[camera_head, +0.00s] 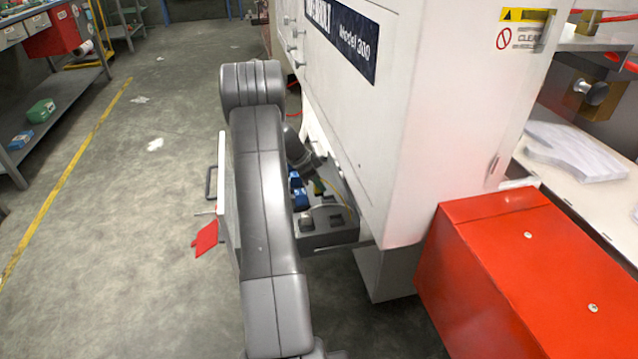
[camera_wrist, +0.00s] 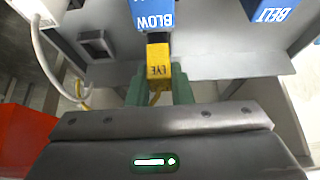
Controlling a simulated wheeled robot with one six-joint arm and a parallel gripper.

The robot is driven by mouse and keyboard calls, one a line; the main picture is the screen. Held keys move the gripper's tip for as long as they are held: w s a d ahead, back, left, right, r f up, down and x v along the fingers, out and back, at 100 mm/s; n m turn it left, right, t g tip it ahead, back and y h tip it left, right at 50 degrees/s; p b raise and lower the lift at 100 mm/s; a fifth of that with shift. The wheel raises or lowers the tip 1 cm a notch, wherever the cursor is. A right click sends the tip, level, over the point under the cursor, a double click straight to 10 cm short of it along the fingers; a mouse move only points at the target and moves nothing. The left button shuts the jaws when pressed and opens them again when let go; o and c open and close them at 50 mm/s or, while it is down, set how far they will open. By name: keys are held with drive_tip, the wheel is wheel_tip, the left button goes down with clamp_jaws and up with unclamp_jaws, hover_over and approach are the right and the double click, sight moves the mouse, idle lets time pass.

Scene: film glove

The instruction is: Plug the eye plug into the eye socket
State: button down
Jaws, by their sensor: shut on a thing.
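The yellow eye plug (camera_wrist: 158,72), marked EYE, is between the green fingers of my gripper (camera_wrist: 159,88) in the wrist view. My gripper is shut on it. The plug's far end meets a dark part just below the blue BLOW block; I cannot tell whether this is the plug's own tip or a socket, or whether it is seated. A square, dark-centred socket (camera_wrist: 97,44) stands empty on the grey panel (camera_wrist: 215,66), left of the plug. No socket label is readable. In the head view, my arm partly hides the panel (camera_head: 328,240), and the eye plug is not clear.
The blue BLOW block (camera_wrist: 153,14) is just beyond the eye plug, and a blue BELT block (camera_wrist: 270,9) is at the upper right. A pale cable (camera_wrist: 45,55) hangs at left. The white machine (camera_head: 400,110) and red box (camera_head: 530,270) stand right of my arm. Floor at left is open.

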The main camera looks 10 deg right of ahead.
drive_tip(key=shift+r+p, duration=0.3)
drive_tip(key=shift+r, duration=1.55)
drive_tip(key=shift+s+a+f+b, duration=0.1)
drive_tip(key=shift+s+a+b, duration=0.15)
drive_tip(key=shift+a+b, duration=0.2)
drive_tip(key=s+a+b, duration=0.3)
drive_tip(key=s+a, duration=0.1)
drive_tip(key=a, duration=0.4)
drive_tip(key=s+a+b, duration=0.3)
drive_tip(key=s+a, duration=0.2)
drive_tip(key=a, duration=0.2)
drive_tip(key=shift+s+a+b, duration=0.2)
drive_tip(key=shift+a+b, duration=0.15)
drive_tip(key=shift+a, duration=0.05)
drive_tip(key=shift+b, duration=0.3)
